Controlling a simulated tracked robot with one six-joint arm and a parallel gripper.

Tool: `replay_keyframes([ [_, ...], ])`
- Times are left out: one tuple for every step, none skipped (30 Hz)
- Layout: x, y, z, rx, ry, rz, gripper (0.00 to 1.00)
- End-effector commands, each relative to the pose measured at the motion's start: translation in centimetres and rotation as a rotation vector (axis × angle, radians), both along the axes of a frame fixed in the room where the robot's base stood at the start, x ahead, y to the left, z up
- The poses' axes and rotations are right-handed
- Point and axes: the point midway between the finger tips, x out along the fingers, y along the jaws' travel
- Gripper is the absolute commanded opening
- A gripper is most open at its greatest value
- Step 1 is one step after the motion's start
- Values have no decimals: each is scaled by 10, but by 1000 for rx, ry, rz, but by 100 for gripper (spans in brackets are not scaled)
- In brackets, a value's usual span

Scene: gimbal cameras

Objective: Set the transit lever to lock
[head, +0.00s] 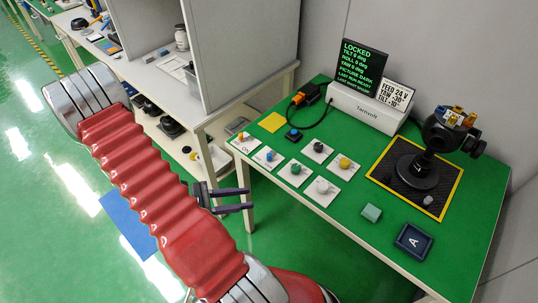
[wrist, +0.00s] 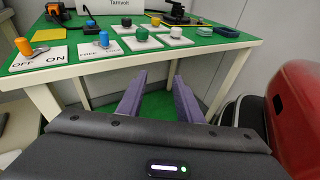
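A small white plate with a blue-topped lever (head: 268,156) lies on the green bench top, between the orange ON/OFF lever and the green knob. I take it as the transit lever. In the wrist view the blue lever (wrist: 103,40) stands over a plate with printed words; the left one looks like FREE, the other is too small to read surely. The screen (head: 362,67) reads LOCKED, with tilt and roll at 0 deg. My gripper (head: 251,199) has two purple fingers, apart and empty, in front of the bench edge and below its top. The fingers (wrist: 160,92) also show in the wrist view.
Several other plates with knobs surround it, including the orange ON/OFF lever (head: 241,138) and green knob (head: 295,172). The gimbal (head: 440,135) stands on a black mat (head: 386,167) at right. A grey shelf unit (head: 240,50) rises at left. The bench's front edge lies near my fingers.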

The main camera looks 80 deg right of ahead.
Motion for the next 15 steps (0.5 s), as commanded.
replay_keyframes([
  [-1, -6, -3, 1, 31, 25, 33],
  [-1, -10, -4, 1, 46, 42, 33],
  [0, -15, -4, -1, 68, 65, 33],
  [1, -19, -5, -3, 82, 85, 33],
  [3, -24, -5, -5, 97, 106, 33],
  [6, -30, -5, -11, 114, 134, 33],
  [9, -34, -4, -17, 125, 154, 33],
  [12, -39, -3, -23, 136, 176, 33],
  [17, -45, 0, -34, 147, 202, 33],
  [21, -49, 3, -43, 153, 221, 33],
  [25, -54, 6, -54, 160, 239, 33],
  [29, -59, 9, -66, 168, 262, 33],
  [32, -62, 12, -74, 174, 276, 33],
  [35, -65, 14, -83, 181, 291, 33],
  [38, -68, 17, -92, 189, 306, 33],
])
